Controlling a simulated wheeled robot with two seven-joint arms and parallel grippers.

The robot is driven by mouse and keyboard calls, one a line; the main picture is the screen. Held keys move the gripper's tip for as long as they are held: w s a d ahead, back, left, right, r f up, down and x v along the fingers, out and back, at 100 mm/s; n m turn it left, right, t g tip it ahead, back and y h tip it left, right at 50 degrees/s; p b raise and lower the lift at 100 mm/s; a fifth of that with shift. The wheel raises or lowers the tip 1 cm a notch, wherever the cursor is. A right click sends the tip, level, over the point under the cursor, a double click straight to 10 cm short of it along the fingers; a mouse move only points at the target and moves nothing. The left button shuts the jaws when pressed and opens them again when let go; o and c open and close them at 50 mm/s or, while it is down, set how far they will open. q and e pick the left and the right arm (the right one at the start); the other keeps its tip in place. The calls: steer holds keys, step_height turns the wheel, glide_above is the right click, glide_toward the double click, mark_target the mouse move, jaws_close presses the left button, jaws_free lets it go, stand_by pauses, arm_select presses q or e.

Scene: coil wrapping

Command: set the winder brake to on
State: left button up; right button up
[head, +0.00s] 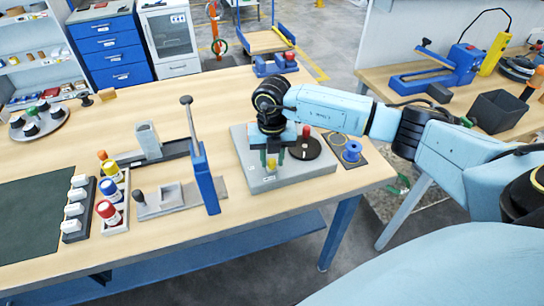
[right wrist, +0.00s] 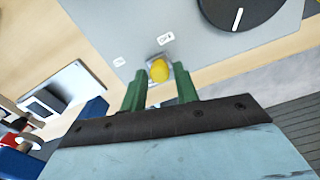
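The winder is a flat grey unit (head: 262,184) near the table's right end, with a black disc (head: 312,154) on top. In the right wrist view its grey top (right wrist: 130,30) carries a black disc (right wrist: 236,8) with a white line, a yellow-tipped brake lever (right wrist: 159,69) and two small white labels. My right gripper (head: 272,158) points down over the unit, left of the disc. In the right wrist view its green fingers (right wrist: 159,86) stand apart, one on each side of the yellow tip, with slight gaps. My left gripper is out of view.
A blue upright lever (head: 206,178) stands left of the winder. A dark mat with a blue spool (head: 351,151) lies to its right. Red, blue and yellow spools (head: 110,190) stand further left. The table behind the winder is mostly clear.

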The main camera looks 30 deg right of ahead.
jaws_close()
steer(key=shift+w+a, duration=0.25)
steer(key=shift+a, duration=0.65)
steer(key=shift+w+a, duration=0.25)
steer(key=shift+a, duration=0.65)
steer(key=shift+c, duration=0.6)
jaws_free()
steer(key=o, duration=0.5)
steer(key=shift+a, duration=0.1)
steer(key=shift+c, duration=0.2)
